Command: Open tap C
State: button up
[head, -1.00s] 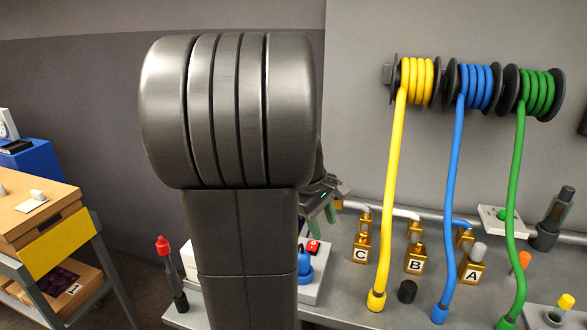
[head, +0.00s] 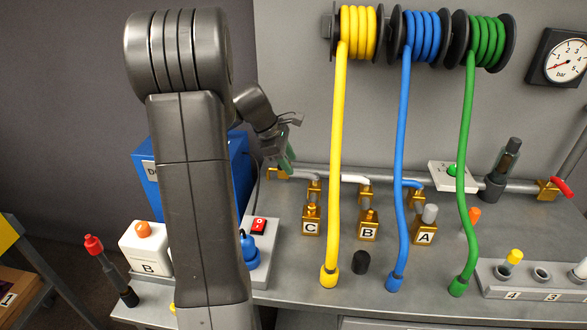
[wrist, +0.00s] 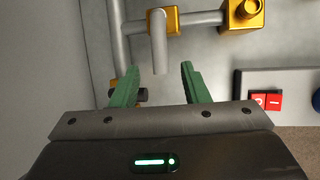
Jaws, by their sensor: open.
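Tap C (head: 311,219) is a brass fitting with a white letter C plate, on the bench below the manifold pipe, left of tap B (head: 368,226) and tap A (head: 425,229). My gripper (head: 287,152) is above and left of tap C, apart from it and near the back wall. In the wrist view, my gripper (wrist: 158,84) has its green fingers spread and empty. Just beyond and between the fingertips is the end of a pale grey stub (wrist: 159,52) under a brass fitting (wrist: 162,20). I cannot tell which tap, if any, the stub belongs to.
A yellow hose (head: 335,180) hangs just right of tap C. A grey pipe (head: 520,187) runs along the back. The bench front below tap C is clear.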

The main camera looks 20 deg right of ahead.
aim_at(296, 172)
jog(key=shift+x, duration=2.05)
grip_shut()
